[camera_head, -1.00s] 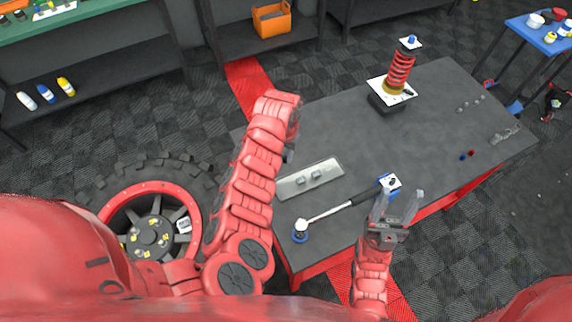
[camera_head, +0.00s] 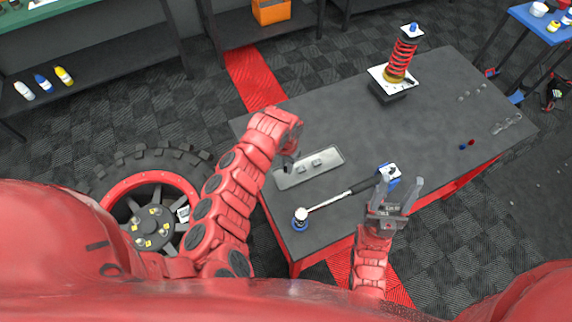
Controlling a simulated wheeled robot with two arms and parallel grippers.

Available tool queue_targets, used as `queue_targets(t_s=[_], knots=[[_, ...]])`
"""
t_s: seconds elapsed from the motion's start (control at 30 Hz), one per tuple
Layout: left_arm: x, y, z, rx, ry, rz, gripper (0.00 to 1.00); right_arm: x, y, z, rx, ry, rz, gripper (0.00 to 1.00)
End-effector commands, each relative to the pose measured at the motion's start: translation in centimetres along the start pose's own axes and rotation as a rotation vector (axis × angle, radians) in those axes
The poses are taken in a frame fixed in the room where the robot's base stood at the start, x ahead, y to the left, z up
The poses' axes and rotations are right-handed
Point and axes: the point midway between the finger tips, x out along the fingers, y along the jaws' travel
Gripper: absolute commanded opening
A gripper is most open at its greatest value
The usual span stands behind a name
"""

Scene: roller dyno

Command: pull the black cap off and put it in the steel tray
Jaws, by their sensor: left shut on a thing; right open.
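The steel tray (camera_head: 333,156) lies on the dark table, with two small grey blocks on its bare floor. My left gripper (camera_head: 290,166) is at the tray's left end, low over it, and is shut on a small dark thing, which I take to be the black cap. The cap is mostly hidden by the fingers and can hardly be told apart from them. My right gripper (camera_head: 402,186) is open and empty at the table's front edge, fingers pointing up in the picture.
A red spring shock (camera_head: 401,60) stands at the back. Small red and blue parts (camera_head: 467,145) lie at right. The table's middle is clear.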

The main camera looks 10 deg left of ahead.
Motion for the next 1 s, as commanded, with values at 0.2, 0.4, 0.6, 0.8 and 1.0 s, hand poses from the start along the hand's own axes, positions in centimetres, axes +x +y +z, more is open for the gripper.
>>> queue_targets(t_s=[0.2, 0.4, 0.6, 0.8, 1.0], knots=[[1.5, 0.0, 0.1, 0.0, -0.002, 0.0, 0.0, -1.3, -0.1, 0.2, 0.0, 0.0, 0.0, 0.55], [2.6, 0.1, 0.0, -0.001, -0.002, 0.001, 0.0, -2.2, -0.1, 0.4, 0.0, 0.0, 0.0, 0.55], [3.4, 0.0, 0.0, -0.001, 0.0, 0.0, 0.0, -2.9, -0.1, 0.5, 0.0, 0.0, 0.0, 0.55], [3.7, 0.0, 0.0, 0.0, 0.001, 0.0, 0.0, -3.2, -0.2, 0.5, 0.0, 0.0, 0.0, 0.55], [3.7, 0.0, 0.0, 0.0, 0.001, 0.0, 0.0, -3.2, -0.2, 0.6, 0.0, 0.0, 0.0, 0.55]])
